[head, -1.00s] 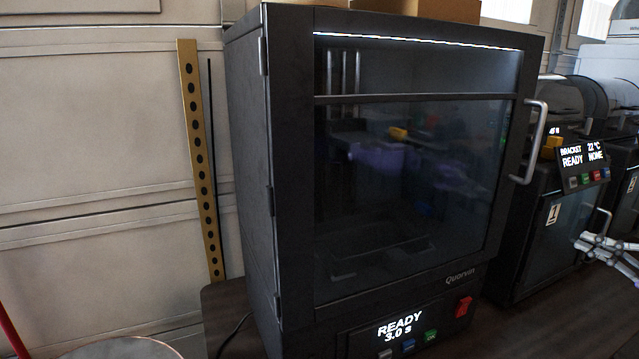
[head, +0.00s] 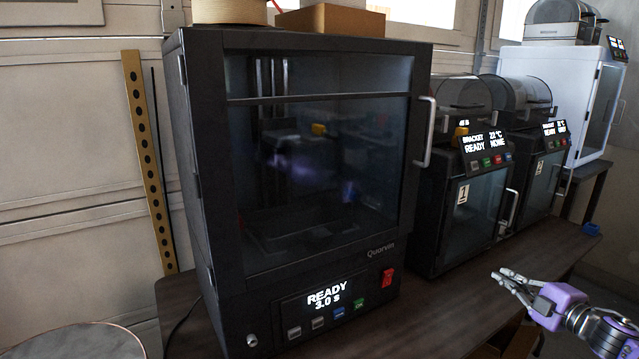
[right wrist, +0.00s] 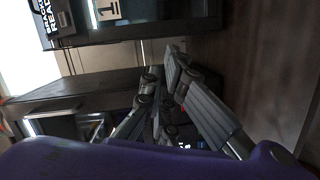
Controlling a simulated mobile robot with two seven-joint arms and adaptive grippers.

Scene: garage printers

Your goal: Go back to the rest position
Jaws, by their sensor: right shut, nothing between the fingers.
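My right gripper (head: 508,278) is at the lower right of the head view, in front of the dark workbench. Its fingers are shut and empty, pointing left. In the right wrist view its fingers (right wrist: 172,75) come together with nothing between them. Its purple wrist shows at the right edge of the head view. My left gripper is not in view.
A large black Quorvin printer (head: 178,140) with its door shut reads READY 3.0 s. Printers marked 1 (head: 440,220) and 2 (head: 545,185) stand right of it on the workbench (head: 425,315). A white printer (head: 535,65) stands behind. A round top (head: 85,345) is lower left.

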